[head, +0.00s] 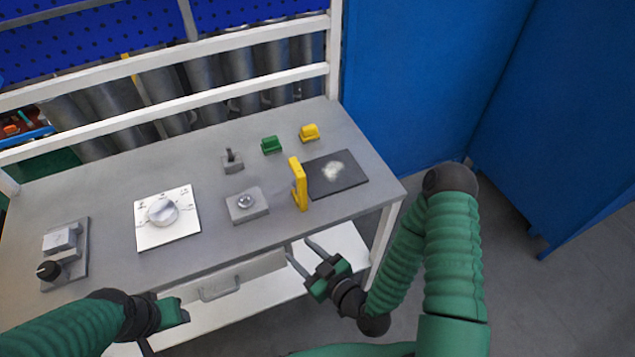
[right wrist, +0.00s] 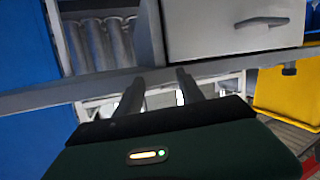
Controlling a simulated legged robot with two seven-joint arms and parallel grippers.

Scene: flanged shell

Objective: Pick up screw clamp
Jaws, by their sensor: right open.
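A yellow upright piece (head: 298,184) with a small grey part at its side stands on the grey table, at the left edge of a dark mat. It looks most like the screw clamp, though its details are too small to be sure. My right gripper (head: 299,249) is open and empty, in front of the table's front edge and below the yellow piece, apart from it. Its two fingers also show in the right wrist view (right wrist: 160,88), with nothing between them. My left gripper (head: 174,312) is at the lower left, in front of the table; its fingers cannot be made out.
The grey table (head: 100,190) holds a white dial plate (head: 150,236), a grey block with a round metal top (head: 247,208), a small grey post (head: 232,162), green (head: 271,145) and yellow (head: 309,132) blocks, the dark mat (head: 350,178) and a black-knobbed device (head: 62,246). A drawer (head: 240,278) sits below.

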